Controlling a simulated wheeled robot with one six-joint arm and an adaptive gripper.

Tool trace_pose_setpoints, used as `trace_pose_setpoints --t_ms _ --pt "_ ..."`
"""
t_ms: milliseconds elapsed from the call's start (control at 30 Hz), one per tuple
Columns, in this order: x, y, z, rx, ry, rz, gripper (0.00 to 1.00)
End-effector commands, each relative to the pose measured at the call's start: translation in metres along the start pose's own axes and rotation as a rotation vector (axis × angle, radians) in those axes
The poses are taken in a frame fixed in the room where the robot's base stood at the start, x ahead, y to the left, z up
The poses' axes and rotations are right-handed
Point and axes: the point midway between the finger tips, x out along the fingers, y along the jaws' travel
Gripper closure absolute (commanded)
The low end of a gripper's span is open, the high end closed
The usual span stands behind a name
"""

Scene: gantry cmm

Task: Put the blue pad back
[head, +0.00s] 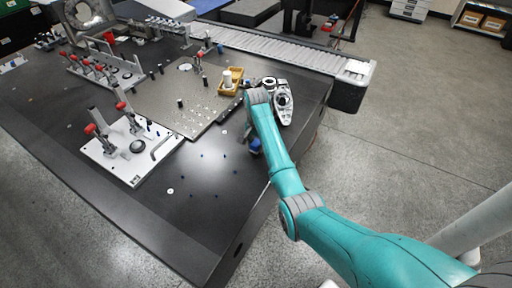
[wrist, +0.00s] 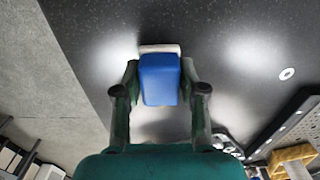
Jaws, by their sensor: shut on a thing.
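The blue pad (wrist: 160,80) is between the two fingers of my gripper (wrist: 160,84) in the wrist view, with a pale strip along its far edge. My gripper is shut on it. In the head view the blue pad (head: 255,146) shows small beside my arm, over the right part of the dark table (head: 215,185). My gripper is mostly hidden behind my arm there. I cannot tell whether the pad touches the table top.
A white fixture plate (head: 120,160) with red-handled clamps stands left. A grey plate (head: 165,110) with small pegs lies behind, next to a yellow tray (head: 231,88). A metal casting (head: 281,103) sits near the right edge. The front of the table is mostly clear.

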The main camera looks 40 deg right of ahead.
Motion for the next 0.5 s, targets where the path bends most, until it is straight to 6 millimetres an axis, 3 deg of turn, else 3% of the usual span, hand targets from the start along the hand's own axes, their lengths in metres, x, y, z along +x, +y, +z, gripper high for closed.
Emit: trace_pose_setpoints --t_ms 133,467,500 --pt "0.015 0.0 0.0 0.0 -0.001 0.001 0.92" --pt "0.018 0.0 0.0 0.0 0.0 0.0 0.92" --pt "0.018 0.0 0.0 0.0 0.0 0.0 0.54"
